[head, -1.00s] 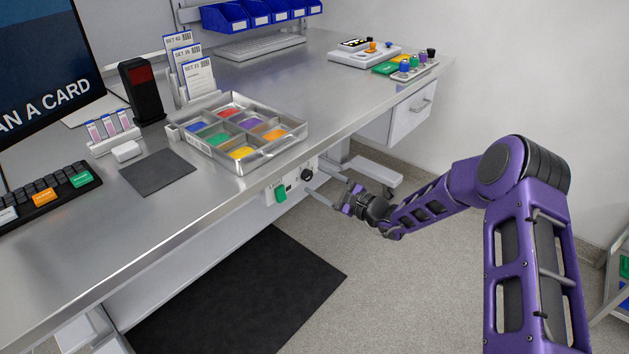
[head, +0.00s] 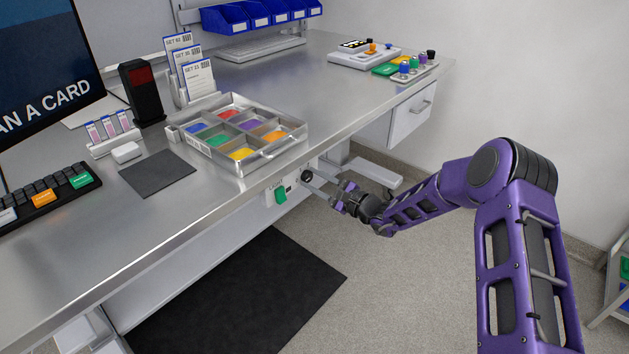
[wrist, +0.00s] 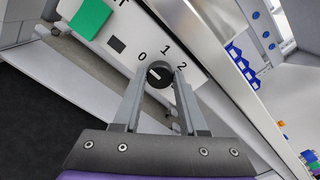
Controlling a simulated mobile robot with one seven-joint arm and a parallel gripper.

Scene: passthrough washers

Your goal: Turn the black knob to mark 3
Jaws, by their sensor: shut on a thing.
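The black knob (wrist: 159,75) is on the white panel under the bench front, with a short white pointer line on its face. Printed marks 0, 1 and 2 show around it in the wrist view; mark 3 is not visible. The pointer line lies on the left part of the face, roughly on the side of 0; its exact reading is hard to tell. My gripper (wrist: 160,78) has one finger on each side of the knob and is shut on it. In the head view the knob (head: 306,175) is small, with my gripper (head: 313,177) at it.
A green switch (head: 280,195) sits left of the knob on the same panel; it also shows in the wrist view (wrist: 90,17). The bench edge and a metal tray (head: 222,163) are just above. A drawer (head: 411,113) is to the right. The floor below is open.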

